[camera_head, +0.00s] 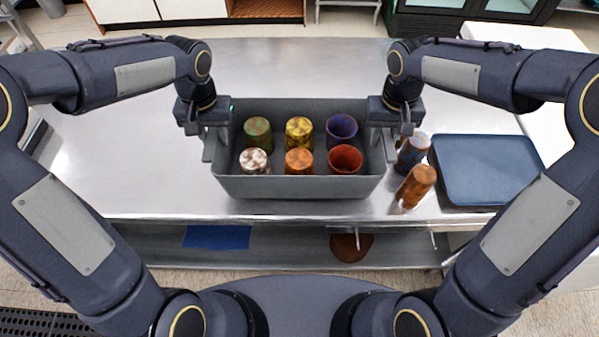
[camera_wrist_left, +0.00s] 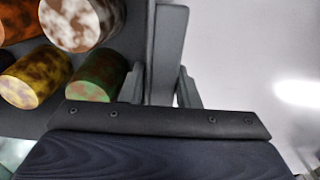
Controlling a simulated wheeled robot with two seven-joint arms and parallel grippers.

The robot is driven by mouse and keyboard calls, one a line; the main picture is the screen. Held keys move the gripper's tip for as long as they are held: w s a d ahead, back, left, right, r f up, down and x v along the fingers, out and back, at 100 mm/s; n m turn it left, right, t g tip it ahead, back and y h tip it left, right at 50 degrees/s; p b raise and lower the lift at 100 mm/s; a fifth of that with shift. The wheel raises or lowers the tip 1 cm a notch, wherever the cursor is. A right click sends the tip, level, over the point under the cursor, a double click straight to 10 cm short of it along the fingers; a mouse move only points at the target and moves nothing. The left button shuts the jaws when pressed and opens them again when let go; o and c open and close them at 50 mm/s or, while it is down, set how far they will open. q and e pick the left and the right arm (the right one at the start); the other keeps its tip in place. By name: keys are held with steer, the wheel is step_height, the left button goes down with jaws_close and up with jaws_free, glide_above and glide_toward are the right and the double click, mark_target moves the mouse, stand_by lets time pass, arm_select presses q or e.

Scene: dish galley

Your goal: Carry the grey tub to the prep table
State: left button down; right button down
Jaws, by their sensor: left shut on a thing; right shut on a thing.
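The grey tub (camera_head: 298,187) is on or just above the steel table in the head view; I cannot tell which. Several mottled cups stand in it in two rows, among them a green one (camera_head: 257,131), a yellow one (camera_head: 299,131) and a red-orange one (camera_head: 345,159). My left gripper (camera_head: 210,145) is shut on the tub's left wall. In the left wrist view the tub's wall (camera_wrist_left: 168,50) lies between the fingers. My right gripper (camera_head: 386,145) is shut on the tub's right wall; its fingertips are partly hidden.
A blue tray (camera_head: 487,170) lies on the right of the steel table (camera_head: 145,190). The table's left part is clear. A lower shelf (camera_head: 290,257) holds a blue cloth (camera_head: 217,237) and a brown item.

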arm_select(q)
steer(key=shift+d+f, duration=0.1)
arm_select(e)
steer(key=shift+f, duration=0.1)
